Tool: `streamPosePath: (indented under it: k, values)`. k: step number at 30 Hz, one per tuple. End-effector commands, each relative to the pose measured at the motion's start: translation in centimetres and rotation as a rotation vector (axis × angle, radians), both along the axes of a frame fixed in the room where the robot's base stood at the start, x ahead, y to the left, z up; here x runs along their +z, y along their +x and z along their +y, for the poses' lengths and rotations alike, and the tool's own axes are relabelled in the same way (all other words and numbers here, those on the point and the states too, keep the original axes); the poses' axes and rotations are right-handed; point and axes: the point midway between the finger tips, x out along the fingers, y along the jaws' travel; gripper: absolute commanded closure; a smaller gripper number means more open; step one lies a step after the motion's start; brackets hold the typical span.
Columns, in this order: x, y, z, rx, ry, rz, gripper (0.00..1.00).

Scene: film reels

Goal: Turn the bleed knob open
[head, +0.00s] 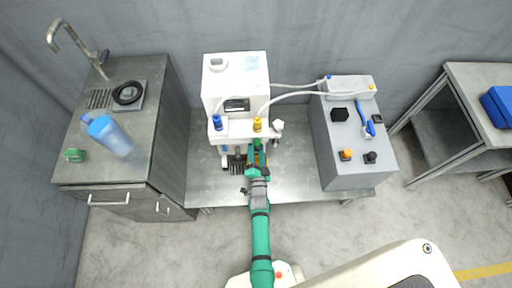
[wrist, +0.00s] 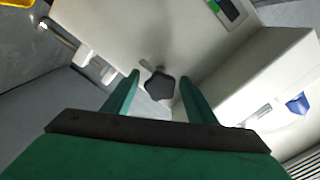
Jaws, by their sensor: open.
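A dark five-sided knob (wrist: 159,87), which looks like the bleed knob, sits on a pale panel in the wrist view. My gripper (wrist: 158,79) is open, with one green finger on each side of the knob. A gap shows between the knob and each finger, and I cannot tell the depth between them. In the head view my gripper (head: 258,158) is at the front of the white machine (head: 236,80), below its yellow-topped fitting (head: 257,125). The knob cannot be made out there, behind my arm and the machine front.
A blue-topped fitting (head: 218,123) and a white knob (head: 278,125) flank the yellow one. A grey control box (head: 350,170) stands right on the steel table (head: 220,194). A sink counter (head: 150,160) with a blue jug (head: 112,136) is left.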

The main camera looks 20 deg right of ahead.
Motion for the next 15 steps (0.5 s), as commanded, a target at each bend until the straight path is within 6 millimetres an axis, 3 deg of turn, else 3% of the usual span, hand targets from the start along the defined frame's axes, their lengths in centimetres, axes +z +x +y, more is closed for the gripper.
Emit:
streamPosePath:
  k: [2, 7, 15]
  values:
    - [0.00, -0.01, 0.00, 0.000, 0.000, 0.000, 0.48]
    - [0.01, -0.02, 0.01, 0.000, 0.000, 0.000, 0.89]
    - [0.00, -0.04, 0.01, 0.000, -0.015, 0.004, 0.90]
